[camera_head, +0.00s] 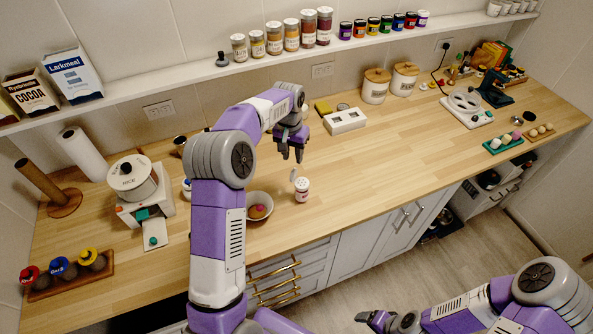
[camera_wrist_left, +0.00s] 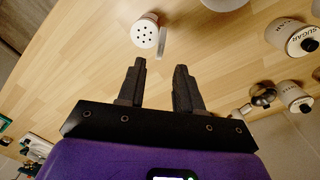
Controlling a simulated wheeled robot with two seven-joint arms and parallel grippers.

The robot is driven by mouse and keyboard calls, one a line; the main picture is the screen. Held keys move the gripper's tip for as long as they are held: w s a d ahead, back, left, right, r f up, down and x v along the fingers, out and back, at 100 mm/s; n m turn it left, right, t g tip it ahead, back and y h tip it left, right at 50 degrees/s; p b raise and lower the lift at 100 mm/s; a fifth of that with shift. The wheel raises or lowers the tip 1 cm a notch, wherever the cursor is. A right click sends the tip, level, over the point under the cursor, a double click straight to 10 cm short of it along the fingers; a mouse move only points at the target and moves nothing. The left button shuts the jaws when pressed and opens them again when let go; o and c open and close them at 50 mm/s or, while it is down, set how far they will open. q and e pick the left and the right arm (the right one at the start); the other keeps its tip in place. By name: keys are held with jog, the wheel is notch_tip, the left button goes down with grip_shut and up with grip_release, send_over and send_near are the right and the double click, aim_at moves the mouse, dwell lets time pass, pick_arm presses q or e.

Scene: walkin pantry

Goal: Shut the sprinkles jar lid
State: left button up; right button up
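The sprinkles jar (camera_head: 302,194) is a small white shaker with a red label, upright on the wooden counter right of a bowl. Its flip lid (camera_head: 293,175) stands open on the jar's left side in the head view. In the left wrist view the jar (camera_wrist_left: 143,31) shows a perforated white top, with the pale lid (camera_wrist_left: 162,41) standing up beside the holes. My left gripper (camera_head: 292,154) hangs above the counter behind the jar, open and empty. Its two dark fingers (camera_wrist_left: 160,78) are apart, clear of the jar. My right gripper (camera_head: 376,319) is low at the bottom edge; its finger gap is unclear.
A white block (camera_head: 345,122) and lidded canisters (camera_head: 375,88) stand at the back. A white dispenser (camera_head: 139,190) is on the left. The counter right of the jar (camera_head: 390,165) is clear.

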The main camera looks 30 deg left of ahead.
aim_at(293, 170)
pick_arm(q)
jog(key=shift+s+d+f, duration=0.1)
jog(key=shift+s+f, duration=0.05)
jog(key=shift+f, duration=1.6)
jog(key=shift+s+d+f, duration=0.1)
jog(key=shift+s+f, duration=0.05)
jog(key=shift+f, duration=1.55)
grip_shut()
